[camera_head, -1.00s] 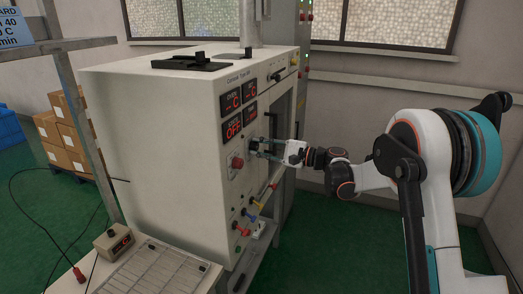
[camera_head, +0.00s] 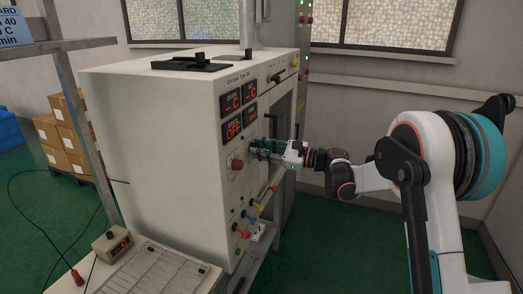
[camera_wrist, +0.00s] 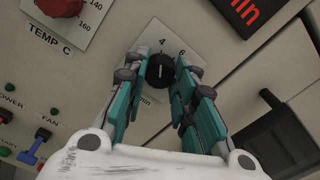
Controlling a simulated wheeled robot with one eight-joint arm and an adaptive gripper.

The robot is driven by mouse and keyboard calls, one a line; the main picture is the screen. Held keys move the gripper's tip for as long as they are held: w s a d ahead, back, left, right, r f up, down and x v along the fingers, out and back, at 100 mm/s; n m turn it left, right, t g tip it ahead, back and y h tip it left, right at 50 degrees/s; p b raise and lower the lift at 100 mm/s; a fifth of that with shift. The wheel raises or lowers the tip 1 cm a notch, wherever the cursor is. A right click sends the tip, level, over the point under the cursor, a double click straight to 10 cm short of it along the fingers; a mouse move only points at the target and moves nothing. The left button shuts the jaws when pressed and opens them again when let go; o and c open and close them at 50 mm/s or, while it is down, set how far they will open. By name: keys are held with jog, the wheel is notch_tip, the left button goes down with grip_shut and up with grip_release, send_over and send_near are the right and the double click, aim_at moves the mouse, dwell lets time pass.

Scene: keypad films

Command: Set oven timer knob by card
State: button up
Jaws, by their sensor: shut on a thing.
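My gripper (camera_wrist: 160,85) is shut on a black timer knob (camera_wrist: 160,66) on the oven's front panel. A teal finger lies on either side of the knob in the wrist view. The knob's dial plate shows the numbers 4 and 6 above it and "min" at lower left; the fingers hide other marks. In the head view my gripper (camera_head: 262,149) reaches the panel of the oven cabinet (camera_head: 160,150) from the right. A blue card (camera_head: 13,27) at the upper left is cut off; "40", "C" and "min" show on it.
A red temperature knob (camera_wrist: 60,5) sits left of the timer knob. Power and fan switches (camera_wrist: 35,145) are lower left. A dark handle (camera_wrist: 285,120) stands out at right. A sheet (camera_head: 150,272) lies on the bench at front.

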jog(key=shift+f, duration=0.1)
jog(key=o, duration=1.1)
jog(key=shift+c, duration=0.2)
jog(key=shift+d, duration=0.15)
jog(key=v, duration=1.1)
jog(key=shift+s+d, duration=0.15)
jog(key=shift+d, duration=0.25)
